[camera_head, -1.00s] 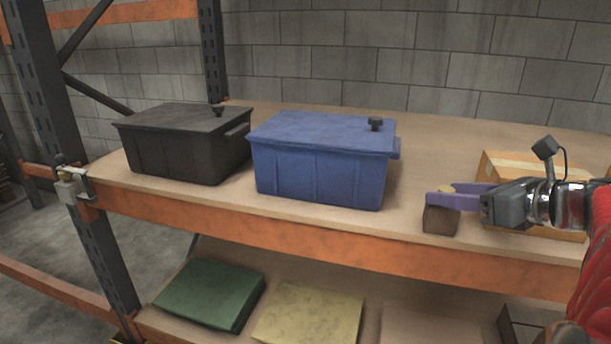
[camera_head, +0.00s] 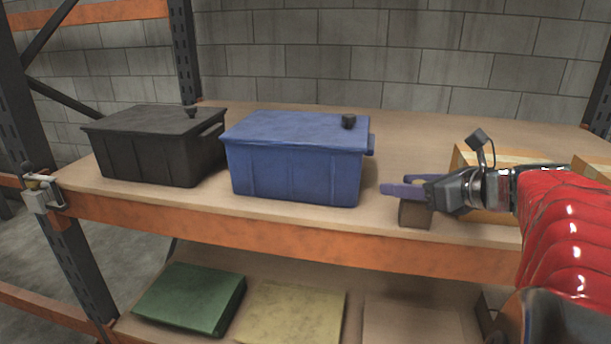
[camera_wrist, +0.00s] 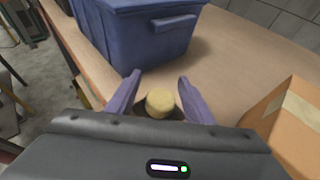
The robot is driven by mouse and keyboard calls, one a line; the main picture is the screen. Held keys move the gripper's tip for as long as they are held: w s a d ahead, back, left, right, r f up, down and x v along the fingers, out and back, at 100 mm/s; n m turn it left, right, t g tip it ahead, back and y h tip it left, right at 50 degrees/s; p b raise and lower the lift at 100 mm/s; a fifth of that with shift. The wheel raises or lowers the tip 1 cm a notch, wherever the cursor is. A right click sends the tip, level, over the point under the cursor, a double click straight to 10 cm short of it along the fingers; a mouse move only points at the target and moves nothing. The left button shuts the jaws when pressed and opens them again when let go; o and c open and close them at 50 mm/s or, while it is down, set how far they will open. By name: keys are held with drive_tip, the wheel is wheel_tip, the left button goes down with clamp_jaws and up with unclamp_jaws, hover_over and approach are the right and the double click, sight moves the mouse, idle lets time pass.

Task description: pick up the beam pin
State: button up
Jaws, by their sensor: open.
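A pale yellow, round-topped piece (camera_wrist: 160,103), which looks like the beam pin, stands in a small brown block (camera_head: 415,214) near the front edge of the shelf. My gripper (camera_head: 394,185) reaches in from the right, low over the block. In the wrist view, its two purple fingers (camera_wrist: 160,77) are open, one on each side of the yellow top, with visible gaps. The fingertips reach past it. In the head view my fingers hide the yellow top. The lower part of the piece is hidden.
A blue lidded bin (camera_head: 295,160) stands left of my gripper, and a black bin (camera_head: 155,145) further left. A cardboard box (camera_head: 490,160) is close behind and right of my gripper. A metal bracket (camera_head: 40,198) sits on the left upright. Bare shelf lies behind the blue bin.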

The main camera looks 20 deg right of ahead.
drive_tip(key=shift+c, duration=0.3)
drive_tip(key=c, duration=1.1)
